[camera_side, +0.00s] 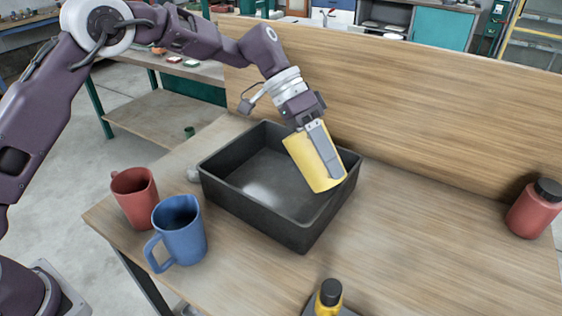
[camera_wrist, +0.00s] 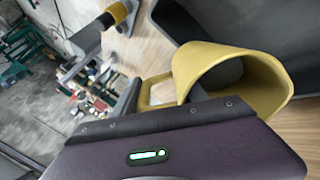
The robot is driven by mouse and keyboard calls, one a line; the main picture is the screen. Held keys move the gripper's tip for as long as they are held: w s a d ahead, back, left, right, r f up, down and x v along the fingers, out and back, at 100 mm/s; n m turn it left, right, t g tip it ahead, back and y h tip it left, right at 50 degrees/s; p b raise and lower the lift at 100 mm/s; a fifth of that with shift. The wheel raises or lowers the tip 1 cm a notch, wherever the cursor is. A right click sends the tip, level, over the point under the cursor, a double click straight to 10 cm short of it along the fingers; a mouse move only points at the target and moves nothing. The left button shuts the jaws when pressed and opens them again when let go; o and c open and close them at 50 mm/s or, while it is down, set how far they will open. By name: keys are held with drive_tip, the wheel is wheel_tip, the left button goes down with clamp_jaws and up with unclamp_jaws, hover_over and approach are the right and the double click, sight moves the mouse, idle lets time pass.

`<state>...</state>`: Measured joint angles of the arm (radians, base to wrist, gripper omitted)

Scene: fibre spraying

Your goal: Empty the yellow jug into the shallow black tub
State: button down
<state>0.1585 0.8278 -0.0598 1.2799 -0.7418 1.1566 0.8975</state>
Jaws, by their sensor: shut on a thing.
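The yellow jug (camera_side: 305,164) is held over the right part of the shallow black tub (camera_side: 235,208), tilted well off upright. My gripper (camera_side: 328,160) is shut on the jug, with a grey finger along its side. In the wrist view the yellow jug (camera_wrist: 201,62) shows its wide open mouth toward the lower right, and the black tub (camera_wrist: 295,22) is a dark area behind it. A pale patch lies on the tub floor; I cannot tell whether it is a reflection or contents. No stream shows, and the jug's contents cannot be made out.
A red mug (camera_side: 134,197) and a blue mug (camera_side: 181,232) stand left of the tub. A red jar (camera_side: 534,210) stands far right. A wooden board (camera_side: 420,120) rises behind; the table's right half is mostly clear.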

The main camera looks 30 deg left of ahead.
sight(303, 142)
drive_tip(key=shift+a+r+h, duration=0.1)
drive_tip(key=shift+h, duration=0.3)
drive_tip(key=shift+w+a+r+h+p, duration=0.15)
drive_tip(key=shift+a+r+h+p, duration=0.15)
drive_tip(key=shift+r+h+p, duration=0.55)
idle(0.5)
drive_tip(key=shift+w+a+g+h+p, duration=0.1)
drive_tip(key=shift+a+g+h+p, duration=0.25)
drive_tip(key=shift+h+p, duration=0.4)
drive_tip(key=shift+w+a+g+h+p, duration=0.15)
drive_tip(key=shift+a+h+p, duration=0.3)
drive_tip(key=shift+h, duration=0.45)
idle(0.5)
drive_tip(key=shift+w+a+f+h+p, duration=0.15)
drive_tip(key=shift+a+h+p, duration=0.75)
drive_tip(key=shift+a, duration=0.2)
idle(0.3)
drive_tip(key=shift+w+a+r+g+h+p, duration=0.2)
drive_tip(key=shift+a+r+g+h+p, duration=0.2)
drive_tip(key=shift+a+r+h+p, duration=0.5)
idle(1.0)
